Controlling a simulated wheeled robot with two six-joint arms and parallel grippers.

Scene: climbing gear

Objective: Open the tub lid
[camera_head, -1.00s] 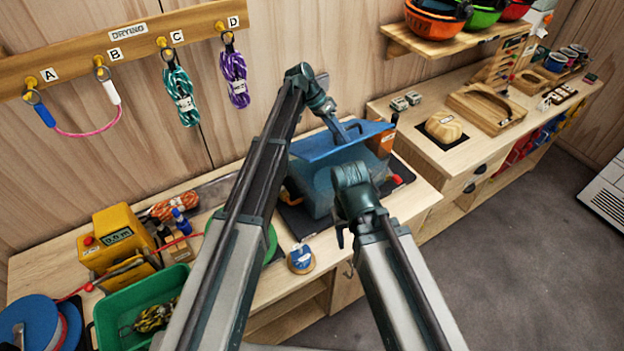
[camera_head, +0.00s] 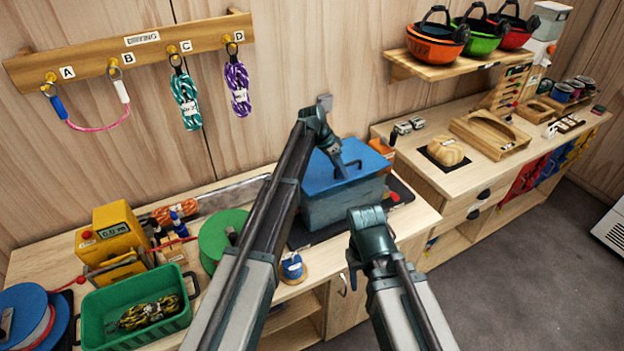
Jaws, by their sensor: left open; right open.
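The tub (camera_head: 325,211) is a grey-blue box on the bench, with a blue lid (camera_head: 318,178) lying on top. The lid looks flat and closed over the tub. A dark handle (camera_head: 357,166) shows on the lid. My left gripper (camera_head: 342,173) is open over the lid, its fingertips close to the handle; I cannot tell whether they touch it. My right gripper (camera_head: 353,282) is open, low in front of the tub and apart from it. Its fingers are mostly hidden by its own wrist.
A blue tape roll (camera_head: 292,268) sits at the bench's front edge. A green disc (camera_head: 213,240) and green crate (camera_head: 105,312) stand left. An orange box (camera_head: 381,149) is behind the tub. The right bench (camera_head: 405,150) holds a wooden tray (camera_head: 482,137).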

